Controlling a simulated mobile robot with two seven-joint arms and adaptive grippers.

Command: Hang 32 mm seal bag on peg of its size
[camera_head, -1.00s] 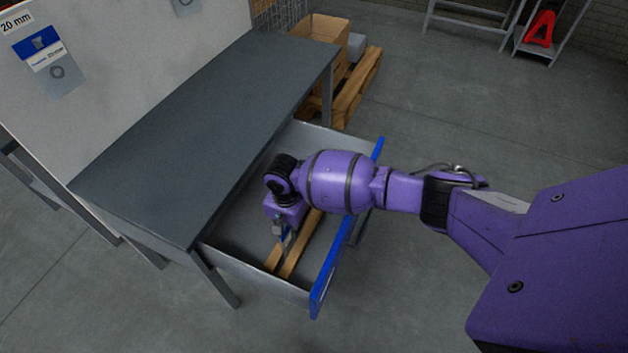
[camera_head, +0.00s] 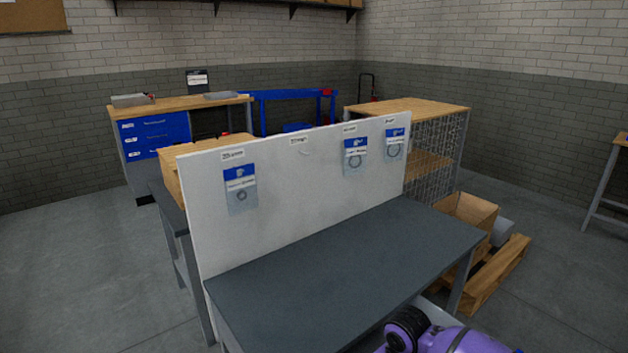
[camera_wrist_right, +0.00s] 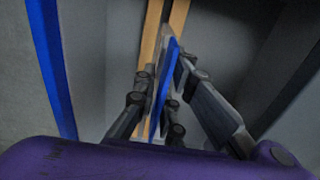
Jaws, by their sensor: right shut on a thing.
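My right gripper (camera_wrist_right: 164,74) is shut on a thin seal bag with a blue header (camera_wrist_right: 161,92), seen edge-on inside the open drawer. The bag's size label cannot be read. In the head view a white board (camera_head: 270,215) stands along the back of the grey table. Bags hang on it at the left (camera_head: 241,188), right of centre (camera_head: 355,156) and far right (camera_head: 395,145). Between the left and right-of-centre bags, under a small label (camera_head: 299,140), is a peg (camera_head: 304,151) with no bag. The labels are too small to read surely now. My left gripper is out of view.
The grey table top (camera_head: 340,275) before the board is clear. Wooden slats (camera_wrist_right: 151,40) lie in the drawer beside the bag, and the blue drawer front (camera_wrist_right: 50,70) is close by. A cardboard box (camera_head: 466,215) and a pallet (camera_head: 497,275) stand right of the table.

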